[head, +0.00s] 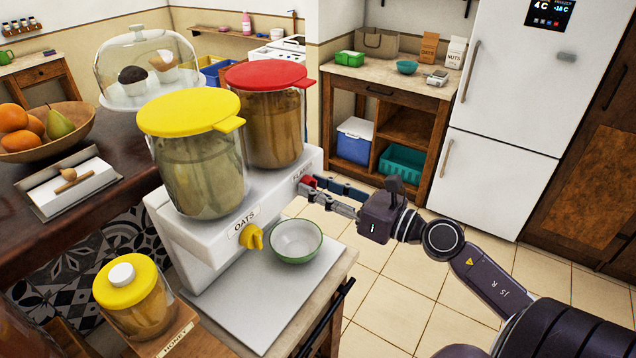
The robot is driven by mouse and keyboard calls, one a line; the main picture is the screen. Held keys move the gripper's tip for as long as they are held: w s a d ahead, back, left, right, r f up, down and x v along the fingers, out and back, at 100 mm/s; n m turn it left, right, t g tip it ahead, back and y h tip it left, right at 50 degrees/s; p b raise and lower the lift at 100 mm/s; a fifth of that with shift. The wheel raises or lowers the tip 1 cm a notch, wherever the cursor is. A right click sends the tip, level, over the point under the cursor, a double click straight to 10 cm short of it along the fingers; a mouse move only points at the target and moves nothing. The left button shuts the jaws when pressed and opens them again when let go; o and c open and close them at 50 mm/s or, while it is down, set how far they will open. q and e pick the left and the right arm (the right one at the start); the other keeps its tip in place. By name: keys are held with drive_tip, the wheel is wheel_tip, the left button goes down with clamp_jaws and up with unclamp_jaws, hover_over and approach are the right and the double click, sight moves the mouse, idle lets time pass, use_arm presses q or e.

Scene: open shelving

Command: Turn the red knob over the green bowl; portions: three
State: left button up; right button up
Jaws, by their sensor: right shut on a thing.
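A white dispenser (185,258) holds two clear containers, one with a yellow lid (190,110) and one with a red lid (265,75). The red knob (308,181) is on its front at the far end, mostly covered by my fingers. My right gripper (314,187) reaches in from the right and is shut on the red knob. The green bowl (296,241), pale inside with a green rim, stands below the red knob and right of the yellow knob (252,237). Its contents cannot be made out clearly. My left gripper is not in view.
The bowl stands on a grey board (255,310) on the counter. A honey jar (135,300) is at the front left. A cake dome (145,65) and fruit bowl (45,130) are on the dark counter behind. Open tiled floor (385,285) lies to the right.

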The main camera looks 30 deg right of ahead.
drive_tip(key=shift+w+d+f+m+p, duration=0.1)
drive_tip(key=shift+m+p, duration=2.65)
drive_tip(key=shift+m, duration=1.15)
drive_tip(key=shift+d+f+m+p, duration=0.1)
drive_tip(key=shift+m+p, duration=2.6)
drive_tip(key=shift+m, duration=1.2)
drive_tip(key=o, duration=1.1)
drive_tip(key=v, duration=1.2)
drive_tip(key=shift+f, duration=0.1)
